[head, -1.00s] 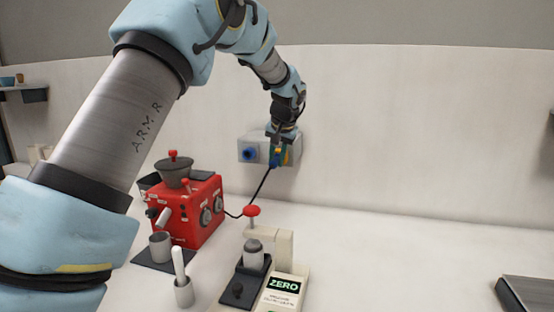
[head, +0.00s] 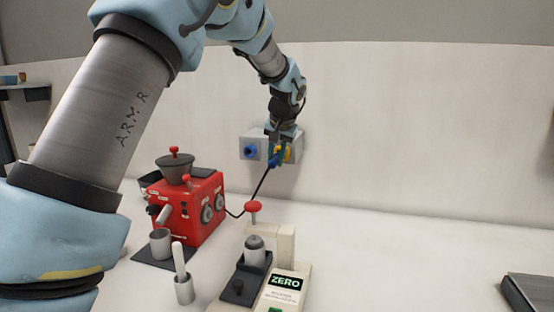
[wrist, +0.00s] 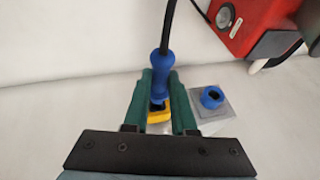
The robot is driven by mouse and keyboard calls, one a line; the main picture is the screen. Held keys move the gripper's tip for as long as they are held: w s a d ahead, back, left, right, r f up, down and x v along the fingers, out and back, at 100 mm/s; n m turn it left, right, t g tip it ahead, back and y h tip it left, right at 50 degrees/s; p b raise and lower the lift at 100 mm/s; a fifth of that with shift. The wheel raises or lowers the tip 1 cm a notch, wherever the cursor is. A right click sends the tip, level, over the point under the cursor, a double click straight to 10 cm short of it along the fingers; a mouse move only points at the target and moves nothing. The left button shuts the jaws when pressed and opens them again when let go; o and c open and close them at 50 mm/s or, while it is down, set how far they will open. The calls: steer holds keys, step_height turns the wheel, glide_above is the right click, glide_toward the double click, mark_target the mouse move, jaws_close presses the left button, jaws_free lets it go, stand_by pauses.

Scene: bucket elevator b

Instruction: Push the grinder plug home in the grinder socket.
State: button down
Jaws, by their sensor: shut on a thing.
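The grinder plug (wrist: 163,66) is a blue plug with a black cord. My gripper (head: 277,157) is shut on it in front of the wall socket box. In the wrist view the green fingers of my gripper (wrist: 160,88) stand on either side of the plug. A yellow socket (wrist: 158,115) shows just beyond the plug, partly hidden by it and the fingers; it also shows in the head view (head: 288,153). The plug overlaps the socket in the picture; I cannot tell how far it is in.
A blue round fitting (head: 250,151) sits on the left of the grey box (head: 243,143). The red grinder (head: 190,208) stands below left, with the cord running to it. A scale with a ZERO label (head: 285,283) stands in front. The counter at right is mostly clear.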

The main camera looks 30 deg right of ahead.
steer(key=shift+s+a+b, duration=0.6)
steer(key=shift+s+a, duration=0.15)
steer(key=shift+s+a+b, duration=1.2)
steer(key=shift+s+a, duration=0.15)
steer(key=shift+s, duration=0.1)
